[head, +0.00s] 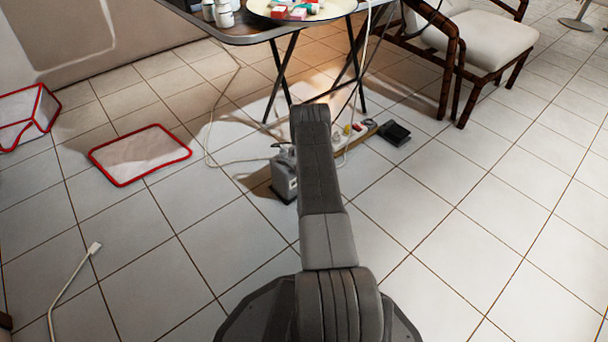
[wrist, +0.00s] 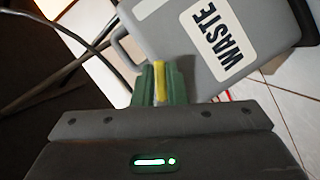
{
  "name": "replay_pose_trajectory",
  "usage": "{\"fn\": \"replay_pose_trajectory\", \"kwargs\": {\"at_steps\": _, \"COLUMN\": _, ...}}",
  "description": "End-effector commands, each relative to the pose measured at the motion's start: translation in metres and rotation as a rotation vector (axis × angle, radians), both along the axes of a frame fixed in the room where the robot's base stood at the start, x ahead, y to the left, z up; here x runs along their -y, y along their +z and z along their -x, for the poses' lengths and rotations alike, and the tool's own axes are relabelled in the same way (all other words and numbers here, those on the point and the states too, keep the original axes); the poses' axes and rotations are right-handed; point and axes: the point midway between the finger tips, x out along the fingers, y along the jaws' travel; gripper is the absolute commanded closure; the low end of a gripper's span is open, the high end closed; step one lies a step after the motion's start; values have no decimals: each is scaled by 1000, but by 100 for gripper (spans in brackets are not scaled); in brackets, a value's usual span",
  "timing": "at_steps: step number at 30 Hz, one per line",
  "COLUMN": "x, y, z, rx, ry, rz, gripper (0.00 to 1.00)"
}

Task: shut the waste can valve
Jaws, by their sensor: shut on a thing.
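The grey waste can (wrist: 215,75), with a white WASTE label (wrist: 217,38), fills the upper part of the wrist view. It also shows on the floor beside my arm in the head view (head: 284,178), partly covered by the arm. My gripper (wrist: 160,74) has green fingers closed around a narrow yellow piece, which looks like the valve handle (wrist: 159,66), at the near edge of the can. The rest of the valve is hidden behind the fingers. My arm hides the gripper in the head view.
A folding table (head: 262,33) with bottles and a tray (head: 325,14) stands beyond the can. A power strip (head: 347,130) and a black box (head: 394,133) lie on the floor. A wooden chair (head: 480,38) is at upper right.

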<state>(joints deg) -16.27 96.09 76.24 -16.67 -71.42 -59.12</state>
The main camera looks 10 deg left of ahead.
Motion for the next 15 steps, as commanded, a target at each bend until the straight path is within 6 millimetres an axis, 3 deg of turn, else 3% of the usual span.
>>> {"fn": "replay_pose_trajectory", "kwargs": {"at_steps": 15, "x": 2, "y": 10, "z": -2, "rx": 325, "ry": 1, "rz": 255, "gripper": 100}}
